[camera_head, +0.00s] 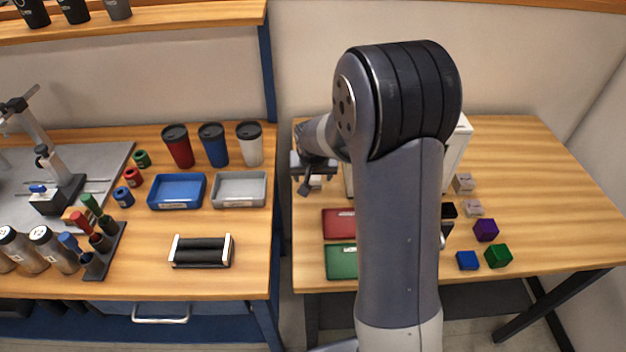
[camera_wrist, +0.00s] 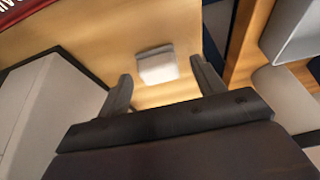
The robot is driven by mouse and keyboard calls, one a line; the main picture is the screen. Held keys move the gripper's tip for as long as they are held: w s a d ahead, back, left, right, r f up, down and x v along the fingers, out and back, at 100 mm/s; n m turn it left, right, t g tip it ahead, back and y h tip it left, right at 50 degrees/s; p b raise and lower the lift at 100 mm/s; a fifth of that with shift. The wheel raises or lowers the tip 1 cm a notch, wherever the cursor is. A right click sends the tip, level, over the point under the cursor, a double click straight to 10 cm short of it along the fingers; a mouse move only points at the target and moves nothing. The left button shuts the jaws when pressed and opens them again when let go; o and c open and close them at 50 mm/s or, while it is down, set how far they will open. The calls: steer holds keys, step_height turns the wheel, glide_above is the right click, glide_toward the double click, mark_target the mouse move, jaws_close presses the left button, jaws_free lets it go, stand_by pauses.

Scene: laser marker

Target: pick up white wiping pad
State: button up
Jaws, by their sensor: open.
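The white wiping pad (camera_wrist: 157,67) is a small pale block lying on the wooden table in the wrist view. It shows ahead of my gripper (camera_wrist: 160,72), between the two dark fingers, with wood visible around it. The fingers are spread apart and hold nothing. In the head view my gripper (camera_head: 314,178) hangs over the left edge of the right-hand table. I cannot make out the pad there; the gripper or arm likely hides it.
A white machine (camera_head: 457,150) stands behind my arm; a large pale box (camera_wrist: 38,108) fills the wrist view's left. A red tray (camera_head: 338,223) and a green tray (camera_head: 340,261) lie nearer. A gap separates this table from the left bench, with its grey tray (camera_head: 239,203).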

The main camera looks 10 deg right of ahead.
mark_target(313, 179)
steer(key=shift+c, duration=0.6)
steer(key=c, duration=0.9)
steer(key=shift+c, duration=0.2)
step_height(313, 179, up, 10)
steer(key=o, duration=0.4)
steer(key=shift+c, duration=1.6)
